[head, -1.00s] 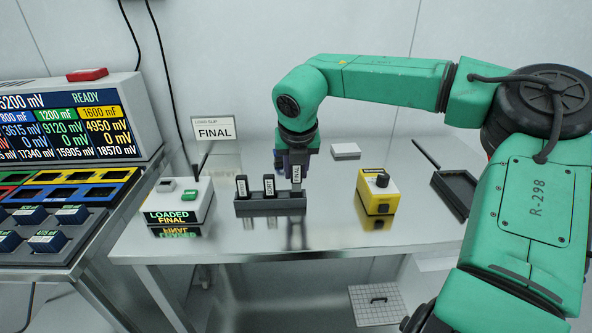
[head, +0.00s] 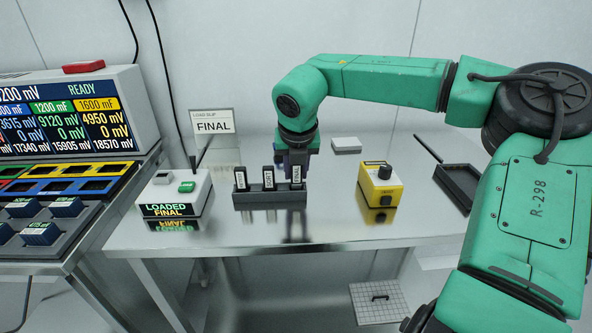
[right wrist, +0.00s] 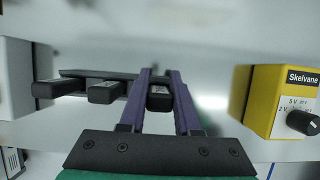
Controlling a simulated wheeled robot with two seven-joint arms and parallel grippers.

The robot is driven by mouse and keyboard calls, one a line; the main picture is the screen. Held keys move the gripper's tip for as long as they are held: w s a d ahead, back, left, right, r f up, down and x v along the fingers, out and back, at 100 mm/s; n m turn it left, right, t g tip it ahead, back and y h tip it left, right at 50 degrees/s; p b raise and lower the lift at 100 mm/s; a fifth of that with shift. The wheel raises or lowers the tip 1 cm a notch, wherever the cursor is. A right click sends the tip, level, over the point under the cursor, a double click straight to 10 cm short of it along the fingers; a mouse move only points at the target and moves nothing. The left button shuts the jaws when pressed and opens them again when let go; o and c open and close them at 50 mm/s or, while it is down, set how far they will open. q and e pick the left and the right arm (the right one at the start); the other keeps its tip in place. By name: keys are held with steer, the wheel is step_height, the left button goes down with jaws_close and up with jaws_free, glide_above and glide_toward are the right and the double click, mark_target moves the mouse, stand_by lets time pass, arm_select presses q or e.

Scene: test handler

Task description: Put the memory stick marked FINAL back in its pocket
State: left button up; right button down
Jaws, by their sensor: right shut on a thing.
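The memory stick marked FINAL (head: 297,176) stands upright at the right end of the dark rack (head: 270,199), its label facing me. Its lower end is hidden in the rack, and its label sits about level with those on its neighbours. My right gripper (head: 297,164) points down from above and is shut on this stick. In the right wrist view the stick (right wrist: 159,99) shows between the two purple fingers (right wrist: 160,88). Two other sticks stand in the rack, one marked SORT (head: 268,180) in the middle and one at the left (head: 240,180). My left gripper is not in view.
A white device reading LOADED FINAL (head: 172,195) stands left of the rack. A yellow box with a black knob (head: 381,188) stands close on the right. A sign reading FINAL (head: 212,124) stands behind. A dark tray (head: 456,184) lies farther right.

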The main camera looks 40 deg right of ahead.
steer(key=shift+f+b, duration=0.4)
steer(key=shift+f, duration=0.05)
steer(key=c, duration=0.5)
jaws_free()
steer(key=shift+c, duration=0.2)
steer(key=shift+s, duration=0.1)
steer(key=v, duration=1.4)
steer(key=shift+r+p, duration=0.4)
steer(key=shift+a, duration=0.1)
